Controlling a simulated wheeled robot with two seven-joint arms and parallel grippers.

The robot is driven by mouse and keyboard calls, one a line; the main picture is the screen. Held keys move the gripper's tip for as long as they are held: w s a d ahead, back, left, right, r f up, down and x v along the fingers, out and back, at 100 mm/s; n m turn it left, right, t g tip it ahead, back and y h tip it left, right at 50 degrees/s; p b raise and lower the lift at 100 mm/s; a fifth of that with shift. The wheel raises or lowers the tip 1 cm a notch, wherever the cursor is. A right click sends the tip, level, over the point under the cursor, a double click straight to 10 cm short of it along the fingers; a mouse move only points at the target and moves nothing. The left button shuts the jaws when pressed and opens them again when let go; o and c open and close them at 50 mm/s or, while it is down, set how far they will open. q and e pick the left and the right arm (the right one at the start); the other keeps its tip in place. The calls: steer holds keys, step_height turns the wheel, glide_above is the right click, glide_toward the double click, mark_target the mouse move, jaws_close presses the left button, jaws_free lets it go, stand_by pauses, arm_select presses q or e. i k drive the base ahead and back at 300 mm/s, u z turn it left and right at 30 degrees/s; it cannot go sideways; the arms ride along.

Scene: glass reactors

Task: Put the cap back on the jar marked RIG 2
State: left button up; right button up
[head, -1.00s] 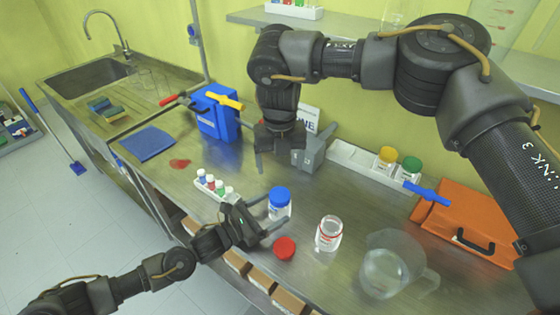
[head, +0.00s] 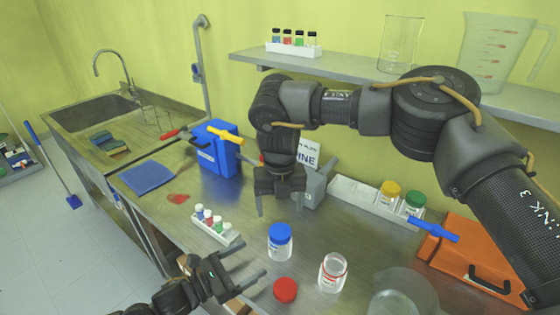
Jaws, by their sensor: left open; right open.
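An open clear jar (head: 333,272) with a red ring at its neck stands upright near the bench front. Its label is too small to read. A loose red cap (head: 285,290) lies on the bench just left of it. A second jar (head: 280,250) wears a blue cap (head: 280,233) and stands behind the red cap. I cannot read which jar is RIG 2. My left gripper (head: 254,257) is open and empty, to the left of the blue-capped jar and red cap, apart from both. My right gripper (head: 279,208) is open and empty, pointing down above the bench behind the blue-capped jar.
A white rack of small vials (head: 228,236) stands left of the blue-capped jar. A clear jug (head: 403,296) is right of the open jar. Behind are a blue container (head: 218,155), a grey device (head: 314,188), a white tray with jars (head: 362,199) and an orange case (head: 470,262).

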mark_target(333, 273)
steer(key=k, duration=1)
